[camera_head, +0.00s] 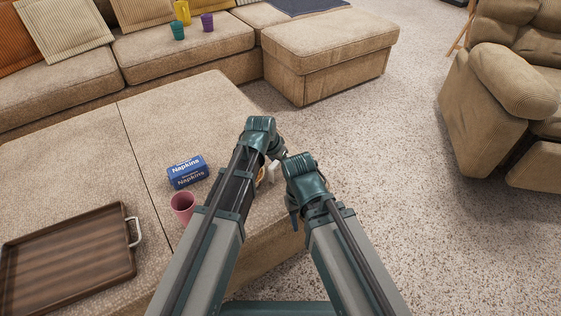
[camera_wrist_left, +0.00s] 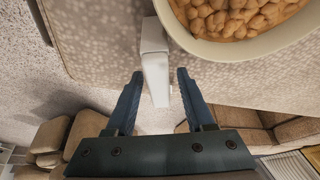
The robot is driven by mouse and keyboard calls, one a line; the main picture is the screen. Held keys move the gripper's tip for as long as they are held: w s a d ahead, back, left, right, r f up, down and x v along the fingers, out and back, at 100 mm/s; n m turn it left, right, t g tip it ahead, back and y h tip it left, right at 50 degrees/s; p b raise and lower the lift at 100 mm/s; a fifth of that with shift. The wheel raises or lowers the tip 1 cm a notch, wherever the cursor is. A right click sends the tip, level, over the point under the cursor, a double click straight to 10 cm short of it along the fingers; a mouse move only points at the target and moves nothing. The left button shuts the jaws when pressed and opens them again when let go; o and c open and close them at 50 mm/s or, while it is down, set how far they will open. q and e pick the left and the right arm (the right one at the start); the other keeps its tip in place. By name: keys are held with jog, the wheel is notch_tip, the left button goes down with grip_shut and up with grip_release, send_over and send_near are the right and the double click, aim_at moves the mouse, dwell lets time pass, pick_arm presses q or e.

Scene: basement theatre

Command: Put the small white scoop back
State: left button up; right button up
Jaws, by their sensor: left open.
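The small white scoop (camera_wrist_left: 154,38) lies beside a pale bowl of nuts (camera_wrist_left: 240,18) in the left wrist view. Its narrow handle points down toward my left gripper (camera_wrist_left: 160,74). The gripper is open, with one finger on each side of the handle; a gap shows on both sides. In the head view a bit of the white scoop (camera_head: 273,171) shows between my two arms, and the bowl is mostly hidden by my left arm. My right arm's wrist is bent down beside the ottoman's edge; its jaws are not clear.
The large beige ottoman (camera_head: 205,105) carries a blue napkins box (camera_head: 187,171), a pink cup (camera_head: 183,206) and a brown wooden tray (camera_head: 70,258). A sofa (camera_head: 185,48) with cups stands behind. Open carpet (camera_head: 410,170) lies to the right, before a recliner (camera_head: 500,95).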

pick_arm(q)
jog(key=p+v, duration=0.9)
jog(key=v, duration=0.2)
jog(key=shift+s+a+r+p, duration=0.1)
jog(key=shift+p, duration=0.3)
jog(key=s+a+n+g+y, duration=0.1)
jog(key=s+g+y, duration=0.1)
jog(key=s, duration=0.6)
jog(key=s+a+f+n+g+y, duration=0.1)
jog(key=s+a+n, duration=0.1)
jog(key=s, duration=0.7)
jog(key=shift+f+g+y, duration=0.3)
jog(key=shift+g+y, duration=0.1)
jog(key=shift+s, duration=0.1)
notch_tip(320, 180, up, 36)
jog(key=p, duration=3.5)
jog(key=shift+f, duration=0.2)
